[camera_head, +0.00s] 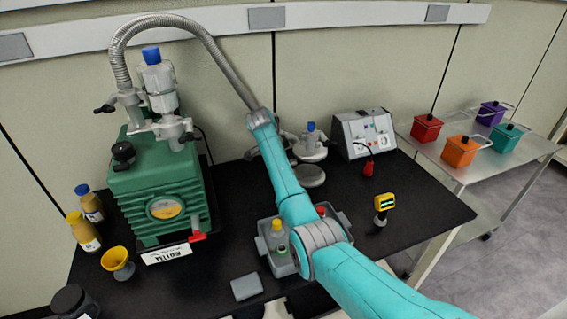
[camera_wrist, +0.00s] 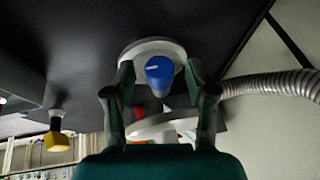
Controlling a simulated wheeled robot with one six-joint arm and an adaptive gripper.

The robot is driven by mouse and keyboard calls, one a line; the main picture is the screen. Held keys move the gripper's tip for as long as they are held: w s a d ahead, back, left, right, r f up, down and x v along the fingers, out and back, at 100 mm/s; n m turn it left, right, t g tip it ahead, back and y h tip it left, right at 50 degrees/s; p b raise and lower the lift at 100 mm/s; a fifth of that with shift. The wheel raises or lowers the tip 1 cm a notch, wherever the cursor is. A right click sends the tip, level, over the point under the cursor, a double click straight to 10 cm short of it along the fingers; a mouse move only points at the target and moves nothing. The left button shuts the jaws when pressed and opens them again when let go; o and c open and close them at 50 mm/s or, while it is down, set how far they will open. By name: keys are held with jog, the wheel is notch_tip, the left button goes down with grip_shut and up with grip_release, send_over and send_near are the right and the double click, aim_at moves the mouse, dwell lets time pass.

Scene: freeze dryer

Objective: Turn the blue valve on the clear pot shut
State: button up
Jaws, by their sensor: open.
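In the head view a blue knob (camera_head: 311,126) tops a pale, clear-looking pot (camera_head: 310,150) at the back of the black bench. My gripper (camera_wrist: 160,68) is open, one finger on each side of the knob in the wrist view. I cannot tell whether either finger touches it. In the head view my arm hides most of the gripper.
A green pump (camera_head: 160,195) with a blue-capped fitting (camera_head: 151,54) and metal hose (camera_head: 200,30) stands left. A grey control box (camera_head: 363,133) is right of the pot. A grey tray (camera_head: 346,222) of bottles lies under my arm. A cart (camera_head: 480,160) holds coloured boxes.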

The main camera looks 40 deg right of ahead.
grip_shut()
dwell(0.3)
jog(key=shift+w+d+g+y, duration=0.1)
jog(key=shift+w+g+y, duration=0.1)
jog(key=shift+g, duration=0.3)
jog(key=shift+w+g+y, duration=0.1)
jog(key=shift+g+y, duration=0.1)
jog(key=shift+g, duration=0.3)
jog(key=shift+n+g, duration=0.3)
jog(key=shift+g, duration=0.1)
grip_release()
jog(key=shift+s, duration=0.1)
